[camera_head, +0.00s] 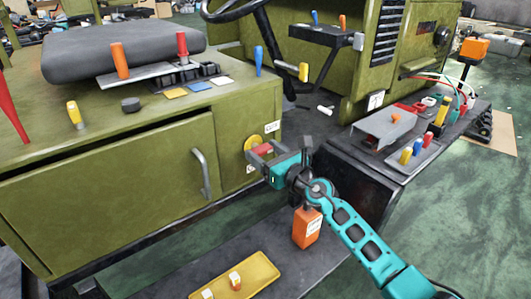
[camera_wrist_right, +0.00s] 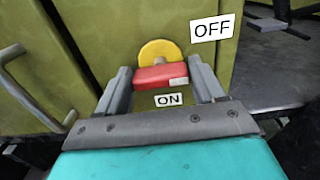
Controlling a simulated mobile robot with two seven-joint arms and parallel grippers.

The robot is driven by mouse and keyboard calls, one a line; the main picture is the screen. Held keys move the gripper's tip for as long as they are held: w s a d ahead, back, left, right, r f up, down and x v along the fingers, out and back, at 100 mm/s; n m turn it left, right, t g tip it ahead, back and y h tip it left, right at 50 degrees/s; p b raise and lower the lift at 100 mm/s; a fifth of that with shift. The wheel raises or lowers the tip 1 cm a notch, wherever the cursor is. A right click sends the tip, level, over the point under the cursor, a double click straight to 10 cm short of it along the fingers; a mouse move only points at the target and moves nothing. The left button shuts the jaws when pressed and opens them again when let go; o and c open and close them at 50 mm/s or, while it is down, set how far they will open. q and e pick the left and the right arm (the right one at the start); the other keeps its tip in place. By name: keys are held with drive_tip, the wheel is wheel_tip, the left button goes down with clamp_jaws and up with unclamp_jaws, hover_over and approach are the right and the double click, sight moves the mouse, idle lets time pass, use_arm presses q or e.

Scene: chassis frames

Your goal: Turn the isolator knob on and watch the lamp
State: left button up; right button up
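The isolator knob is a red handle (camera_wrist_right: 160,77) on a round yellow plate (camera_wrist_right: 158,50), on the olive cabinet's front. The handle lies sideways, with a white mark at its right end. An OFF label (camera_wrist_right: 211,29) is to its upper right, an ON label (camera_wrist_right: 169,99) below it. My right gripper (camera_wrist_right: 162,78) is open, its fingers at either side of the handle; I cannot tell whether they touch it. In the head view the knob (camera_head: 256,146) is partly behind the gripper (camera_head: 262,154). I cannot identify the lamp for certain. My left gripper is out of view.
A cabinet door handle (camera_head: 201,172) stands out left of the knob. Below are an orange box (camera_head: 307,240) and a yellow tray (camera_head: 269,266) with small blocks. A dark bench (camera_head: 345,160) with tools is to the right. An orange block (camera_head: 474,48) tops a post.

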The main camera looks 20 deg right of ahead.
drive_tip(key=c, duration=0.4)
drive_tip(key=shift+c, duration=0.2)
drive_tip(key=shift+r+m, duration=0.1)
drive_tip(key=shift+m, duration=0.5)
drive_tip(key=m+p, duration=0.1)
drive_tip(key=m, duration=0.2)
drive_tip(key=shift+p, duration=0.35)
drive_tip(key=m, duration=0.2)
drive_tip(key=shift+d+m+p, duration=0.1)
drive_tip(key=shift+m+p, duration=0.25)
drive_tip(key=shift+m, duration=0.05)
drive_tip(key=m+p, duration=0.1)
drive_tip(key=m, duration=0.5)
drive_tip(key=shift+w+p, duration=0.1)
drive_tip(key=shift+p, duration=0.25)
drive_tip(key=shift+m+p, duration=0.65)
drive_tip(key=shift+m, duration=1.75)
